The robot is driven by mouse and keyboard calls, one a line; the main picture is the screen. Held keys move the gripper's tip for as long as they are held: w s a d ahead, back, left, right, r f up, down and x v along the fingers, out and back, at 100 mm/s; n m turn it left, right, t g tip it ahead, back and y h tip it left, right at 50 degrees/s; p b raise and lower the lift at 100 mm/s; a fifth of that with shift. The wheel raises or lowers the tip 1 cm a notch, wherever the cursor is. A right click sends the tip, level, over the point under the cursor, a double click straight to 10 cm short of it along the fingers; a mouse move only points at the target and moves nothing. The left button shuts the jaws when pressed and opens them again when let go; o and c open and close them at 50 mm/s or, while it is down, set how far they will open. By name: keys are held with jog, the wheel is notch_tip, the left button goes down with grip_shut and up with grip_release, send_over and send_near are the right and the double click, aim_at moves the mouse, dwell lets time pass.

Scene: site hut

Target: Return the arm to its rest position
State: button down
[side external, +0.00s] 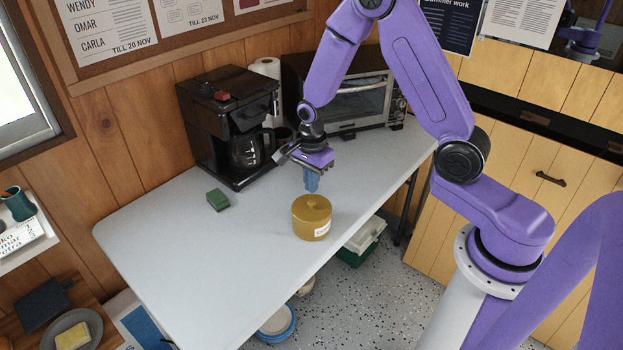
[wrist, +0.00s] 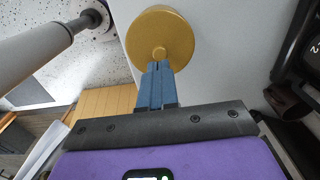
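My gripper (side external: 312,188) hangs over the white table, pointing down, with purple and dark housing above its blue fingers. In the wrist view the blue fingers (wrist: 158,68) lie side by side with only a thin line between them, so it is shut. Nothing shows between them. A mustard-yellow lidded jar (side external: 312,222) with a white label stands upright on the table, just below and nearer the camera than the fingertips. In the wrist view the jar's round lid (wrist: 160,30) and knob show just beyond the fingertips. Whether they touch is hard to tell.
On the white table (side external: 190,275) stand a black coffee maker (side external: 215,110), a toaster oven (side external: 350,105), a paper towel roll (side external: 265,70) and a green block (side external: 217,199). The left and front of the table are clear. Yellow cabinets (side external: 545,150) stand at right.

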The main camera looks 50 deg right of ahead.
aim_at(311, 201)
jog(key=shift+f, duration=1.8)
jog(key=shift+r, duration=3.5)
